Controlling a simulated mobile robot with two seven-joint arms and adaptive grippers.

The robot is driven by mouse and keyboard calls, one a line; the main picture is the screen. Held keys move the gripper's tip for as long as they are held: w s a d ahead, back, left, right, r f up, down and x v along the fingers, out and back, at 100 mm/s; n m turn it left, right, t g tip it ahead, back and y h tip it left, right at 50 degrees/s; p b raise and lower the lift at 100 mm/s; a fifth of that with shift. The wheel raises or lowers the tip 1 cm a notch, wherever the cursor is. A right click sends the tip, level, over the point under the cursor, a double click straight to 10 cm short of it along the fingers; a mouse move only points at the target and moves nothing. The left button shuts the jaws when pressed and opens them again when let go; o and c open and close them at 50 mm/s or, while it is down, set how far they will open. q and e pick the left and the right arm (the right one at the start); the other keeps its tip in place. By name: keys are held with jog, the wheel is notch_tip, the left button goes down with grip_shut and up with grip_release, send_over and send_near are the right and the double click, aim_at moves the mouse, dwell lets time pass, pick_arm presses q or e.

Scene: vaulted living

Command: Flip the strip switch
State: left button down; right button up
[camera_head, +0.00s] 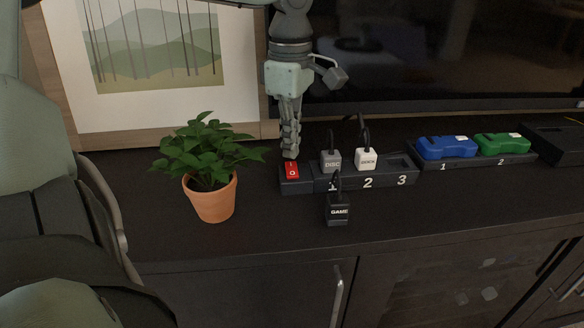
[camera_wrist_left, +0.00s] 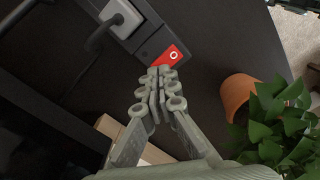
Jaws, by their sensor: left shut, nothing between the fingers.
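The power strip (camera_head: 322,184) lies on the dark cabinet top, with sockets marked 2 and 3 readable. Its red rocker switch (camera_head: 291,171) is at the strip's left end, marked I and 0; it also shows in the left wrist view (camera_wrist_left: 172,55). My left gripper (camera_head: 290,152) is shut and empty, pointing down with its fingertips at the rear edge of the switch. In the left wrist view the closed fingertips (camera_wrist_left: 162,72) overlap the near end of the switch; whether they touch it I cannot tell. My right gripper is not in view.
A grey DISC plug (camera_head: 331,161) and a white DOCK plug (camera_head: 366,159) sit in the strip. A potted plant (camera_head: 212,200) stands left. Blue (camera_head: 446,147) and green (camera_head: 502,145) controllers sit right. A framed picture (camera_head: 150,70) and screen (camera_head: 440,55) stand behind.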

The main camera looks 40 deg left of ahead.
aim_at(291, 164)
pick_arm(q)
jog(key=shift+f+b, duration=1)
jog(key=shift+f, duration=0.2)
dwell(0.6)
jog(key=shift+r, duration=0.15)
jog(key=shift+r+p, duration=2.25)
jog(key=shift+r, duration=1.15)
